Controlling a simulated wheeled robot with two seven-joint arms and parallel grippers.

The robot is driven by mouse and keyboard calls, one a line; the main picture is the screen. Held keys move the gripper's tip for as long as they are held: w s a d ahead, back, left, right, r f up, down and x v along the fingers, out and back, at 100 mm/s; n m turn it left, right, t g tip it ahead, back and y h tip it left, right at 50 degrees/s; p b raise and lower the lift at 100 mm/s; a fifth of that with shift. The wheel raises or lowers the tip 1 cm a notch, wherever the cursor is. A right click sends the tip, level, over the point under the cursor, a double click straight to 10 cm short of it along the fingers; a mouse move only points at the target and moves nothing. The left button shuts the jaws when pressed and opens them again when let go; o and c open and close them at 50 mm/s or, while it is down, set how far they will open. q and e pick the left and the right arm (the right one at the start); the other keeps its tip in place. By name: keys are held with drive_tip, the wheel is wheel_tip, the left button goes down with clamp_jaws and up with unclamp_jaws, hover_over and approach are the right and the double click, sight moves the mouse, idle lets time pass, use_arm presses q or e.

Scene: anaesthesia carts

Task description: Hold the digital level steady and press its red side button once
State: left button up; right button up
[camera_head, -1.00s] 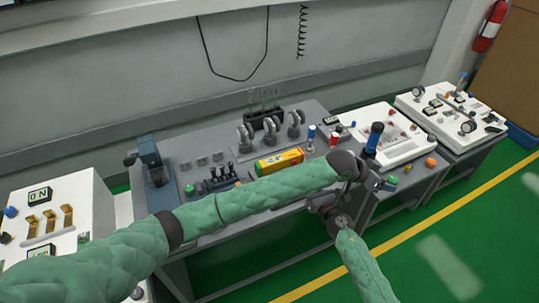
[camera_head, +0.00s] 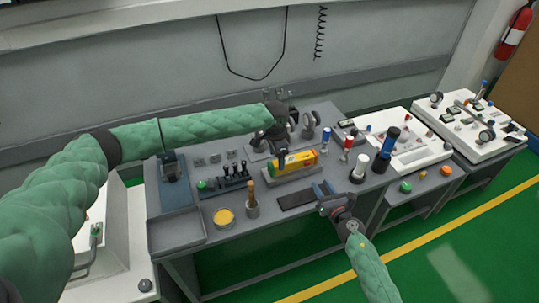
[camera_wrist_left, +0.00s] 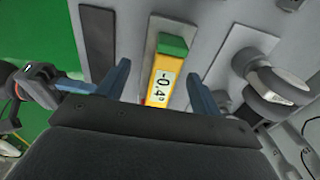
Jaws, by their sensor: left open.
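In the left wrist view the level (camera_wrist_left: 160,88) shows a display reading about -0.4°. My left gripper (camera_head: 281,160) points down over the level, partly covering its left part in the head view. In the left wrist view its blue fingers (camera_wrist_left: 155,70) are apart, one on each side of the level, with visible gaps. My right gripper (camera_head: 324,191) is near the bench's front edge, over a dark mat, apart from the level.
Grey clamp-like fixtures (camera_head: 309,126) stand behind the level. Blue, red and white cylinders (camera_head: 358,167) stand to its right. A yellow tin (camera_head: 224,217), a wooden-handled tool in a cup (camera_head: 252,207) and an empty grey tray (camera_head: 176,231) are at front left.

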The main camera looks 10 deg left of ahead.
sight(269, 165)
use_arm(q)
drive_tip(key=shift+a+r, duration=0.1)
drive_tip(key=shift+a, duration=1.25)
drive_tip(key=shift+f, duration=3.85)
drive_tip(key=shift+c, duration=0.4)
drive_tip(key=c, duration=1.1)
drive_tip(key=shift+c, duration=0.3)
use_arm(e)
clamp_jaws()
